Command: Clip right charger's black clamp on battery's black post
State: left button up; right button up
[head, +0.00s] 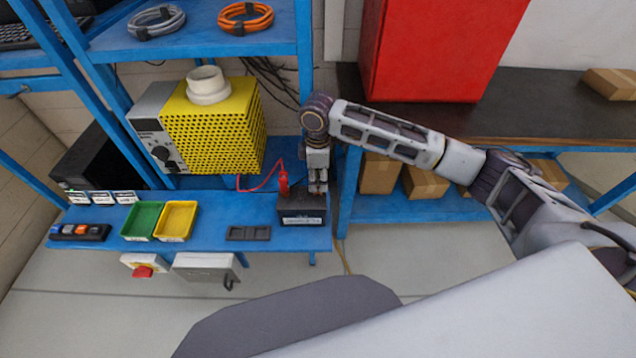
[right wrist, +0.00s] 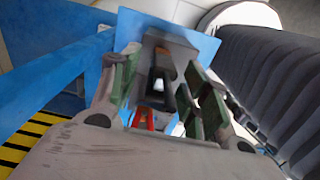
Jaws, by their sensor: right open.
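The black battery (head: 302,210) stands at the right end of the blue bench. A red clamp (head: 283,182) stands on its left part, with a red cable running back towards the yellow perforated unit (head: 212,125). My right gripper (head: 317,189) points down over the battery's right part. In the right wrist view its fingers (right wrist: 163,95) are open, with a dark clamp-like piece (right wrist: 160,98) between them and a gap on each side. It looks like the black clamp; its jaws and the black post are hard to make out. The red clamp shows below it (right wrist: 143,119). My left gripper is not in view.
Green (head: 143,221) and yellow (head: 176,221) trays and a dark flat holder (head: 249,233) lie left of the battery. A blue shelf (head: 200,42) with coiled cables is above. A red cabinet (head: 430,50) stands on the dark counter at right.

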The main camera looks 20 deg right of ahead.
notch_tip(320, 180, up, 8)
jog(key=shift+f, duration=0.15)
dwell(0.3)
dwell(0.5)
